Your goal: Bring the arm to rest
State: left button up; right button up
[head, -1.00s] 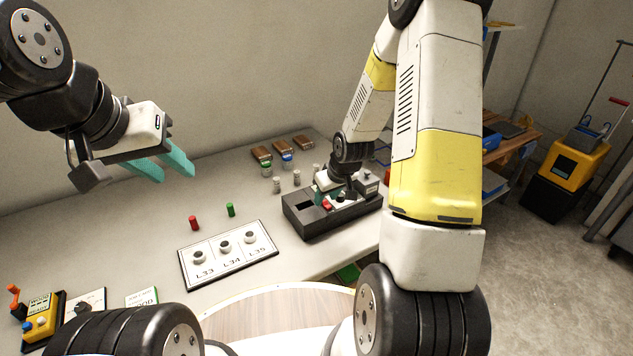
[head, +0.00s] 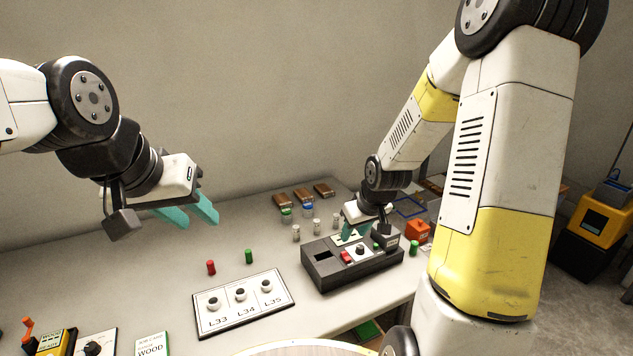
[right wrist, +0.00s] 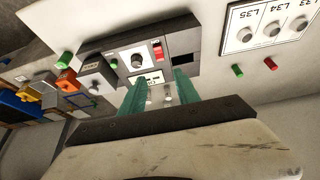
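My left gripper (head: 205,214) hangs in the air over the left part of the table in the head view. Its two teal fingers are apart, with nothing between them. My right gripper (head: 353,232) is low over the back of a black control box (head: 322,273) on the table. In the right wrist view its teal fingers (right wrist: 158,82) are spread, with no object gripped between them. The box has a red button (right wrist: 158,51) and a dark knob on a white plate (right wrist: 137,61). Whether the fingertips touch the box cannot be told.
A white board marked L33, L34, L35 (head: 226,320) lies left of the box, with red (head: 211,267) and green (head: 249,256) pegs behind it. Several small jars and brown blocks (head: 302,195) stand behind the box. An orange block (head: 417,231) is at its right.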

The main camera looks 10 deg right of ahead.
jog(key=s+r+m, duration=0.1)
jog(key=s+r, duration=0.6)
jog(key=r, duration=0.7)
jog(key=s+a+r+m, duration=0.1)
jog(key=s+r, duration=0.3)
jog(key=s, duration=0.3)
jog(key=s+a+r+m+t, duration=0.1)
jog(key=s+a+r, duration=0.1)
jog(key=s+r, duration=0.2)
jog(key=s, duration=0.3)
jog(key=shift+a+r+y, duration=0.15)
jog(key=shift+y, duration=0.25)
jog(key=shift+o, duration=0.2)
